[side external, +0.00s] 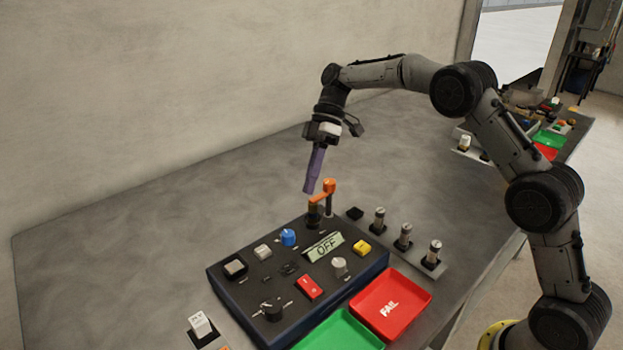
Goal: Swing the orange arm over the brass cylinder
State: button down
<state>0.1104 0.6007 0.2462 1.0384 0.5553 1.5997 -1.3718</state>
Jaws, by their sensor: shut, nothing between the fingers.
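The orange arm (320,198) sits at the back edge of the dark blue panel box (222,283), with an upright orange knob at its right end. Its left end lies above or against a dark upright holder (313,217). I cannot tell whether a brass cylinder is inside that holder. My gripper (309,190) points down with its purple fingers shut and empty. Its tips are just above and left of the orange arm in the picture; I cannot tell if they touch it.
Several metallic cylinders, such as the nearest (434,251), stand in a rack at right beside an empty black slot (354,213). The panel has knobs, switches and a display (324,246) reading OFF. A red FAIL tray (409,283) and green tray (340,333) lie in front.

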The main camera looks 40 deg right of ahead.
dwell(0.6)
notch_tip(320, 180, up, 13)
jog(key=d+t, duration=0.1)
jog(key=d, duration=0.2)
jog(key=s+a+r+m+t+h, duration=0.1)
jog(key=s+r, duration=0.3)
jog(key=s, duration=0.5)
jog(key=s+a+r+m+t+h, duration=0.1)
jog(key=s+a+r+t+h, duration=0.1)
jog(key=s+r, duration=0.45)
jog(key=s+d+f+m+t+h, duration=0.15)
jog(key=s+f+m, duration=0.4)
jog(key=s, duration=0.75)
jog(key=s+d+f+m+t+h, duration=0.1)
jog(key=s+d+f+m, duration=0.1)
jog(key=f, duration=0.4)
jog(key=s+d+f+m+t+h, duration=0.1)
jog(key=s+d+f+m+t, duration=0.1)
jog(key=f+m, duration=0.2)
jog(key=shift+s+d+f, duration=0.2)
jog(key=shift+d+f, duration=0.2)
jog(key=shift+f, duration=0.75)
